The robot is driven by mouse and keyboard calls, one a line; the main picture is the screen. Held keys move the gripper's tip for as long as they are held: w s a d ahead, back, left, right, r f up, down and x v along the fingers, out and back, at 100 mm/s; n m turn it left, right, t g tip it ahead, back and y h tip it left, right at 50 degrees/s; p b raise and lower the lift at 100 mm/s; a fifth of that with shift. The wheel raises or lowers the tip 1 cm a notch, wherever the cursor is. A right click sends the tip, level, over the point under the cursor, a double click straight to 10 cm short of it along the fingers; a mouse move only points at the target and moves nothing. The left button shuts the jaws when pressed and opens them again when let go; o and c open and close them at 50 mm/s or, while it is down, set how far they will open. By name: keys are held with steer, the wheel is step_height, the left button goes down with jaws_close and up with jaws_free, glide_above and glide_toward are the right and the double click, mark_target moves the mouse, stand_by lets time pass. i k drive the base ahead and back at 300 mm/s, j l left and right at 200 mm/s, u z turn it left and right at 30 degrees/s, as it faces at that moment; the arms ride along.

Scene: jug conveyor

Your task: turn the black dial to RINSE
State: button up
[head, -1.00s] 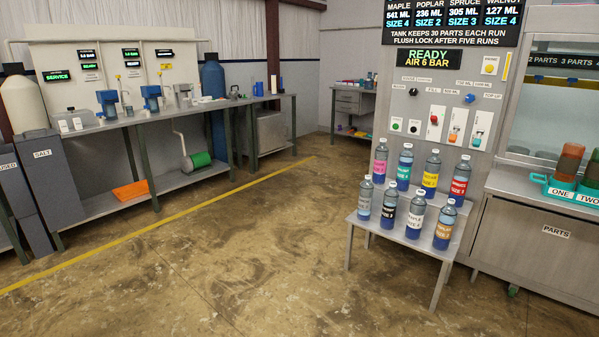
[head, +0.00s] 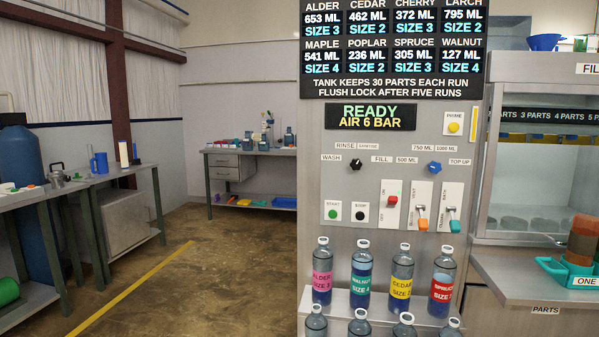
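The black dial (head: 355,163) is on the upright grey panel in the head view. The label RINSE (head: 345,146) is above it to the left, SANITIZE (head: 368,146) above it to the right, WASH (head: 332,158) to its left and FILL (head: 382,159) to its right. The dial is too small to tell which label it points at. A blue dial (head: 434,167) is further right, among the labels 500 ML, 750 ML, 1000 ML and TOP UP. My gripper is not in view.
Below the dials are a green START button (head: 333,214), a black STOP button (head: 360,214), a red switch (head: 392,200) and two levers. Labelled bottles (head: 322,277) stand on a low shelf (head: 345,301) in front of the panel. Open floor (head: 200,270) lies to the left.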

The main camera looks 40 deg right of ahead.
mark_target(356, 163)
steer(key=i+z, duration=0.1)
steer(key=i, duration=0.4)
steer(key=i+j+z, duration=0.1)
steer(key=i, duration=0.4)
steer(key=i+j+z, duration=0.1)
steer(key=i, duration=0.45)
steer(key=i+j+z, duration=0.1)
steer(key=i, duration=0.4)
steer(key=j+z, duration=0.1)
